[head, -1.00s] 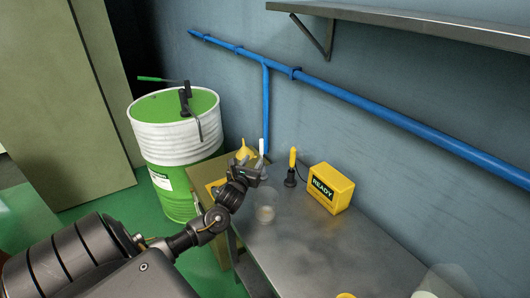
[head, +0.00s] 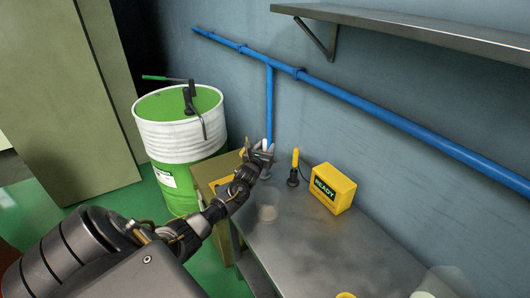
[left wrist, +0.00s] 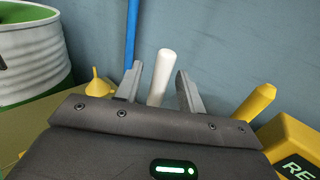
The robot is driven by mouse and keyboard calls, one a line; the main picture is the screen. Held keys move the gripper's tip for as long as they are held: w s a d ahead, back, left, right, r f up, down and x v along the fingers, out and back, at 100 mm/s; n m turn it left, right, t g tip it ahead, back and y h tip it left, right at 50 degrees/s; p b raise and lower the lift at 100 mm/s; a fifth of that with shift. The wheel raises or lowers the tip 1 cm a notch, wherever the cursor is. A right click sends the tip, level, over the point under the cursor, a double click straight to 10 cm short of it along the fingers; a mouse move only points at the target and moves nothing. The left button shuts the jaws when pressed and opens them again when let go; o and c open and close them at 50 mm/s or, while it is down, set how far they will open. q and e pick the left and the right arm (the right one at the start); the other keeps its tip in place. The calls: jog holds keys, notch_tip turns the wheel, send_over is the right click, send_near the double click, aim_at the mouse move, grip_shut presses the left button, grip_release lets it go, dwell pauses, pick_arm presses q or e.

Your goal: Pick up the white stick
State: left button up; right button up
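The white stick (head: 264,143) stands upright at the far end of the metal table, close to the wall. In the head view its lower part is hidden by my left gripper (head: 260,153). In the left wrist view the white stick (left wrist: 160,75) rises between the two grey fingers of my left gripper (left wrist: 157,85). The fingers are open, one on each side, with a visible gap to the stick. Its lower end is hidden by the gripper body. My right gripper is not in view.
A yellow box marked READY (head: 331,188) and a yellow-handled tool in a dark base (head: 294,166) stand to the right. A yellow funnel (left wrist: 99,85) and a green-white drum (head: 180,140) are left.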

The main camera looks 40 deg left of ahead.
pick_arm(q)
jog(key=shift+w+a, duration=0.1)
grip_shut()
dwell(0.3)
